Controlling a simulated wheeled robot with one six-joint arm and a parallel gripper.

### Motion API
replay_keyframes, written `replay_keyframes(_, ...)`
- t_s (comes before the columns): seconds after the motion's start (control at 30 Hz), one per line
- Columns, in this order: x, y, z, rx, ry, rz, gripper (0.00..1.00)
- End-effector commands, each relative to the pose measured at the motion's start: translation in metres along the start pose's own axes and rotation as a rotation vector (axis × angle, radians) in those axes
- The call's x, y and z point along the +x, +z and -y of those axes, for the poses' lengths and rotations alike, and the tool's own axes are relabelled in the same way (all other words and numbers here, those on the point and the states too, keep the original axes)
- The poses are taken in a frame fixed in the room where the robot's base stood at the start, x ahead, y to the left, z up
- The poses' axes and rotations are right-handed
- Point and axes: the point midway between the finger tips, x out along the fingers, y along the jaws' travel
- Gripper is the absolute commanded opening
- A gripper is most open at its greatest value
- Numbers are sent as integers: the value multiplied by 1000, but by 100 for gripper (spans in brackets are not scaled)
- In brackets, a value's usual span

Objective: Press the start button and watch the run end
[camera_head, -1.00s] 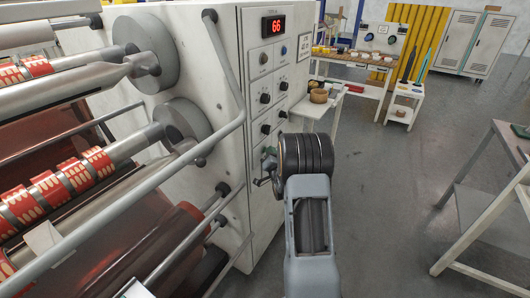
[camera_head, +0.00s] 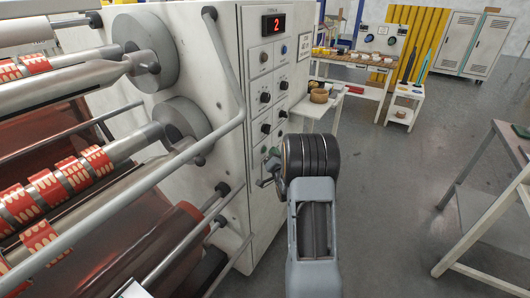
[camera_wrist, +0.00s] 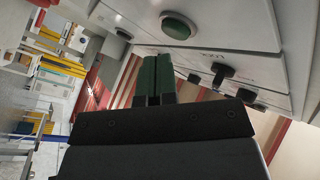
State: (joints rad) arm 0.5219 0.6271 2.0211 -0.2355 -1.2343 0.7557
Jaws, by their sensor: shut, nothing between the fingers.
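The white machine's control panel (camera_head: 262,215) carries a red number display (camera_head: 274,24) that reads 2. A green button (camera_head: 274,152) sits low on the panel, just above and left of my arm's black wrist. It shows large and oval in the wrist view (camera_wrist: 180,25), with a pale ring around it. My gripper (camera_wrist: 153,60) is shut and empty, its two green-faced fingers together. The fingertips are apart from the green button, below and to its left in the wrist view. In the head view the wrist hides most of the gripper.
Black knobs (camera_head: 265,97) and a blue button (camera_head: 284,50) sit higher on the panel. A grey rail (camera_head: 229,75) runs down beside the panel. Rollers with red-and-white tape (camera_head: 47,187) are at left. A table (camera_head: 497,190) stands at right. Floor between is clear.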

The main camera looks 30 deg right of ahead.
Motion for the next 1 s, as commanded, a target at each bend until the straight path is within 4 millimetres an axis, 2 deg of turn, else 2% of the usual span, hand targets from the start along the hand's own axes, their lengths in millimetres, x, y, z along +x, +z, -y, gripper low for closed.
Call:
replay_keyframes(0.27, -1, -1, -1, 0, 0, -1, 0)
replay_keyframes(0.7, -28, -20, -21, -1, 1, -2, 0)
replay_keyframes(1.0, -35, -26, -25, -1, 0, 0, 0)
